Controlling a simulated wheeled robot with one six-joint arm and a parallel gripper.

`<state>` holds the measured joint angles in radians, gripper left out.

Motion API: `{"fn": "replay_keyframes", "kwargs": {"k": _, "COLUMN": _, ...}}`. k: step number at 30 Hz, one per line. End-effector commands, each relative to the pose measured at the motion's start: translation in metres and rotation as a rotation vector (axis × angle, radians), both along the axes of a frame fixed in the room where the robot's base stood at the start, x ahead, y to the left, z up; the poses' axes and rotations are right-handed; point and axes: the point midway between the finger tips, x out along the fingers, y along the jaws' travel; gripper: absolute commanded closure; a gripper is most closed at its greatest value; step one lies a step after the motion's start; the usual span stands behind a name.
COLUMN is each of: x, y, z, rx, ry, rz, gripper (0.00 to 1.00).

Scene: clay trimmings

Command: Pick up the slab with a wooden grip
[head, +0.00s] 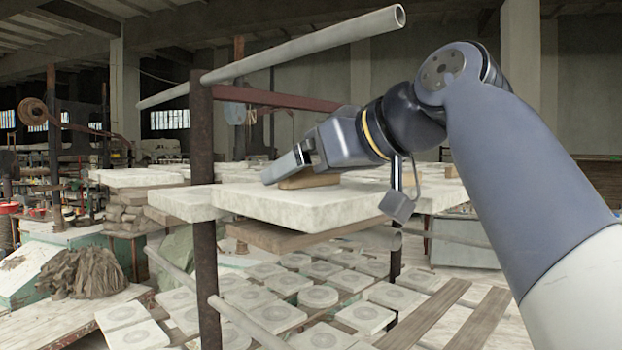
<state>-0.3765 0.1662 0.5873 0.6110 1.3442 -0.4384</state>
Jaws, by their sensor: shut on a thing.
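A pale, thick slab (305,215) lies level over wooden boards on a metal rack. A wooden grip (308,181) sits on top of it. My gripper (290,172) comes in from the right and is shut on the wooden grip, just above the slab's top face. The gripper's near finger covers part of the grip, and the far finger is hidden. I cannot tell whether the slab rests fully on the boards or is slightly raised.
A grey pipe (300,46) slants above the arm. A wooden board (270,236) shows under the slab. Several square tiles (275,316) lie on a lower level.

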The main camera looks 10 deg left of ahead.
Motion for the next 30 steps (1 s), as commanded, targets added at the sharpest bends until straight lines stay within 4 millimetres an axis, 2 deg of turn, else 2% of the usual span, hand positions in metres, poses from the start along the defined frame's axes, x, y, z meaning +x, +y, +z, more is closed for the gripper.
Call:
{"fn": "replay_keyframes", "kwargs": {"k": 1, "x": -0.001, "y": 0.000, "z": 0.008, "rx": 0.004, "ry": -0.006, "rz": 0.000, "gripper": 0.64}}
{"fn": "replay_keyframes", "kwargs": {"k": 5, "x": -0.001, "y": -0.002, "z": 0.016, "rx": 0.003, "ry": -0.006, "rz": -0.001, "gripper": 0.64}}
{"fn": "replay_keyframes", "kwargs": {"k": 30, "x": -0.072, "y": -0.121, "z": 0.012, "rx": 0.002, "ry": -0.005, "rz": -0.007, "gripper": 0.64}}
